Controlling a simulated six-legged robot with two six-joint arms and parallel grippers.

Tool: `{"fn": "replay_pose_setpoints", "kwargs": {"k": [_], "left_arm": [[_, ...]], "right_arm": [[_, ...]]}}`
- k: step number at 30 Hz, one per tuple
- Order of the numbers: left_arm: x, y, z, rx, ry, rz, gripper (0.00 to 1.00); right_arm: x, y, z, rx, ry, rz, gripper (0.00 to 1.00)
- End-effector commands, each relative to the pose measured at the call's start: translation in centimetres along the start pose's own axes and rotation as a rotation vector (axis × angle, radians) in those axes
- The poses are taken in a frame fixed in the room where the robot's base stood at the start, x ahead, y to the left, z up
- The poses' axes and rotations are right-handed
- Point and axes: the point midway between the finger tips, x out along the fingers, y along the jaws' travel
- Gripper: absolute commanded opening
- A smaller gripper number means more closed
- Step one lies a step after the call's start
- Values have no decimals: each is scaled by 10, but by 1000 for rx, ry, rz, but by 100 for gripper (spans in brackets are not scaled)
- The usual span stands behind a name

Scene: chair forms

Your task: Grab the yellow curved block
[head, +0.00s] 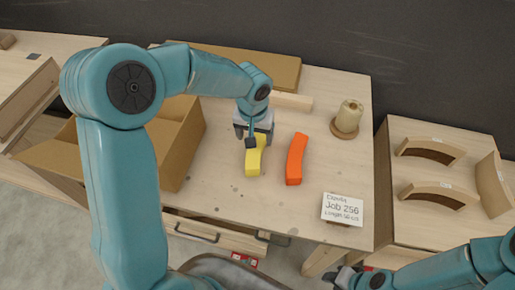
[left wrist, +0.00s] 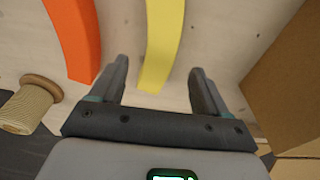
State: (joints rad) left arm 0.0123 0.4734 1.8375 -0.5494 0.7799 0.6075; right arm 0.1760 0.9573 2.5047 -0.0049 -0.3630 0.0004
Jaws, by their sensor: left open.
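The yellow curved block (head: 255,158) lies on the wooden workbench (head: 225,200), left of an orange curved block (head: 296,158). My left gripper (head: 252,137) is over the far end of the yellow block and partly hides it. In the left wrist view, the left gripper (left wrist: 160,70) is open, and the near end of the yellow block (left wrist: 162,45) shows between its two fingers, with a gap on each side. I cannot tell how far above the bench the fingertips are. My right gripper (head: 345,280) is at the bottom edge, off the bench, and its jaws are not clear.
The orange block also shows in the left wrist view (left wrist: 76,38), beside one finger. An open cardboard box (head: 190,150) stands left of the yellow block. A spool (head: 348,118) and a job card (head: 342,208) are on the right. More curved wooden pieces (head: 430,149) lie on the right-hand table.

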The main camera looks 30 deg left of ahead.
Motion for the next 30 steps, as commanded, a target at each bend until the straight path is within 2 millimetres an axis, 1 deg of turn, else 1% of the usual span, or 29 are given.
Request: {"fn": "replay_pose_setpoints", "kwargs": {"k": [1,3,8,12,15,18,24,25,26,27,29,30], "left_arm": [[8,0,0,1,-3,-2,76],[15,0,0,2,-1,-1,76],[26,1,-2,0,-2,0,76],[49,0,-3,2,-4,-1,76],[64,0,-4,2,-2,-1,76],[71,0,-4,0,0,0,76],[72,0,-4,1,1,0,76],[72,0,-4,1,1,0,72],[72,0,-4,1,1,0,63],[72,0,-4,1,1,0,50],[72,0,-4,1,1,0,30],[72,0,-4,1,1,0,17]], "right_arm": [[0,0,0,0,0,0,35],[-1,0,0,0,0,0,35],[-3,-1,0,0,0,0,35],[-9,-3,0,0,0,0,35],[-9,-3,0,0,0,0,35],[-9,-3,0,0,0,0,35],[-9,-3,0,0,0,0,35],[-9,-3,0,0,0,0,35],[-9,-3,0,0,0,0,35],[-9,-3,0,0,0,0,35],[-9,-3,0,0,0,0,35],[-9,-3,0,0,0,0,35]]}}
